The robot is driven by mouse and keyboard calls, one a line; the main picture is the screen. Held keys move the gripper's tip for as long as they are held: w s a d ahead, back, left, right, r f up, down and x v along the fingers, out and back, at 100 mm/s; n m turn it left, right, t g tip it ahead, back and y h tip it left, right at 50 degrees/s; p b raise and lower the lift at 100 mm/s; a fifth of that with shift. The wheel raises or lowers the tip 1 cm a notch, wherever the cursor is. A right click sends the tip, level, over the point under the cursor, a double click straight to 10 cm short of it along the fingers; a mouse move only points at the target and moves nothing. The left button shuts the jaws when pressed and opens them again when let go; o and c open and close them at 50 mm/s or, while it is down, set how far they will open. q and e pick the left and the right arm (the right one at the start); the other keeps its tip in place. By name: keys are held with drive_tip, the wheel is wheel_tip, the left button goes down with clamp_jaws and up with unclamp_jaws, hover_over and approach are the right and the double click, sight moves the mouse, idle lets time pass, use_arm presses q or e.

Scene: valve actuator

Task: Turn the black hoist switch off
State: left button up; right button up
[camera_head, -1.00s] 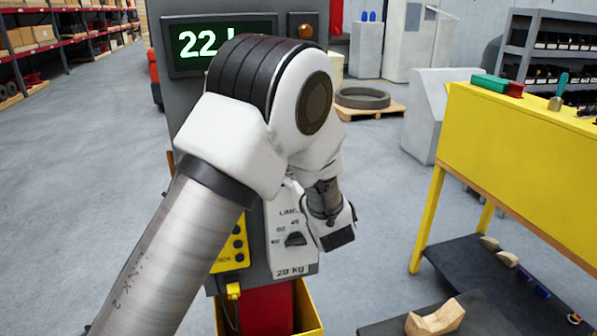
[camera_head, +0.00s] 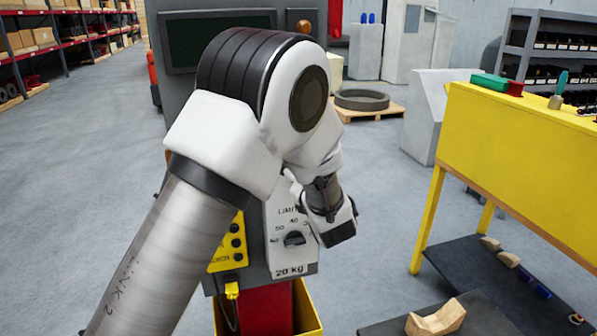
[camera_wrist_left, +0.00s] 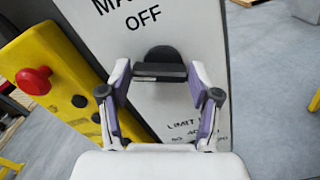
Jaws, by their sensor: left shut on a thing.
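The black hoist switch (camera_wrist_left: 163,57) is on a pale panel in the left wrist view, just below a printed "OFF" and part of a larger word. Its bar lies about level across the picture. My left gripper (camera_wrist_left: 161,76) is shut on this bar, one fingertip at each end. In the head view my left arm hides the switch and the gripper. The display (camera_head: 220,42) at the top of the column is dark. My right gripper is in neither view.
A yellow push-button box (camera_wrist_left: 58,75) with a red button (camera_wrist_left: 34,80) is close to the left of my gripper. A limit dial (camera_head: 294,239) is lower on the panel. A yellow bench (camera_head: 520,150) stands at right. Open floor lies at left.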

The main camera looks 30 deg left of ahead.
use_arm(q)
drive_tip(key=shift+w+d+f+m+p, duration=0.15)
drive_tip(key=shift+m+p, duration=0.45)
drive_tip(key=shift+m, duration=2.55)
drive_tip(key=shift+w+d+m+p, duration=0.1)
drive_tip(key=shift+m+p, duration=0.45)
drive_tip(key=shift+m, duration=2.6)
